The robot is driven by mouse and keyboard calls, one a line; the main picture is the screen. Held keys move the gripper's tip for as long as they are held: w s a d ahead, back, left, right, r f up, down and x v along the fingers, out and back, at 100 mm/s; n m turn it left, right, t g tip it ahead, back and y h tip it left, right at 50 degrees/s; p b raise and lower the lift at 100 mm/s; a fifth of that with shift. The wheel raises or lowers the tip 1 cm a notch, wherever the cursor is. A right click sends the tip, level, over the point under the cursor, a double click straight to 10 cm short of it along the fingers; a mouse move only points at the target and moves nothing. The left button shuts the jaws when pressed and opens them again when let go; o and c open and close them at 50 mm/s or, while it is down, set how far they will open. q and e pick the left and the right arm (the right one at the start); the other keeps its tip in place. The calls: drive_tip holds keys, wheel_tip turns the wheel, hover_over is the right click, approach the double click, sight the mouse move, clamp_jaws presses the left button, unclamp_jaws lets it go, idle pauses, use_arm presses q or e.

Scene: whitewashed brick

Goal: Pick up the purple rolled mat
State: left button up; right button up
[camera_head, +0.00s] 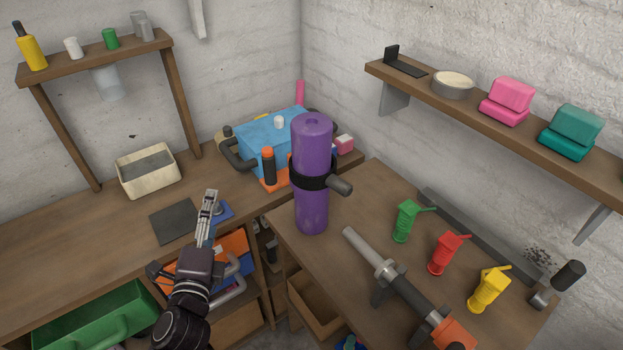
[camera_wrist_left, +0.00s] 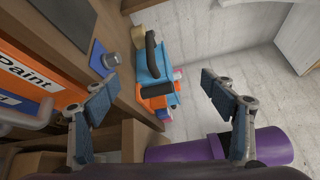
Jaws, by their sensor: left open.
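The purple rolled mat (camera_head: 313,140) stands upright on the right-hand workbench, near its back left corner. A black band with a grey cylindrical stub wraps its middle. In the left wrist view the purple mat (camera_wrist_left: 188,151) lies across the lower right, partly hidden by a finger. My left gripper (camera_head: 208,196) is left of the mat and apart from it, over the front of the left bench. In the left wrist view its two fingers (camera_wrist_left: 158,86) are spread wide with nothing between them. My right gripper is not in view.
Behind the mat sit a blue toolbox (camera_head: 262,133) and an orange-black tool (camera_head: 269,168). A wall shelf (camera_head: 475,107) overhangs the right bench.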

sight(299, 212)
use_arm(q)
drive_tip(key=d+m+g+h, duration=0.1)
drive_tip(key=d+m+h, duration=0.3)
drive_tip(key=m, duration=0.4)
drive_tip(key=d+f+m+g+h, duration=0.1)
drive_tip(key=d+m+h, duration=0.3)
drive_tip(key=d+m, duration=0.3)
drive_tip(key=d+f+m+g+h, duration=0.1)
drive_tip(key=d+m+h, duration=0.4)
drive_tip(key=m, duration=0.3)
drive_tip(key=shift+w+d+m, duration=0.3)
drive_tip(key=shift+w, duration=0.1)
drive_tip(key=shift+d+f+m+g, duration=0.1)
drive_tip(key=shift+d+m+g, duration=0.2)
drive_tip(key=shift+g, duration=0.1)
drive_tip(key=p+x, duration=0.2)
drive_tip(key=x, duration=0.4)
drive_tip(key=shift+w+d, duration=0.25)
drive_tip(key=shift+w, duration=0.05)
drive_tip(key=shift+w+d+f, duration=0.1)
drive_tip(key=shift+w+d, duration=0.15)
drive_tip(key=c, duration=1.5)
drive_tip(key=shift+c, duration=1)
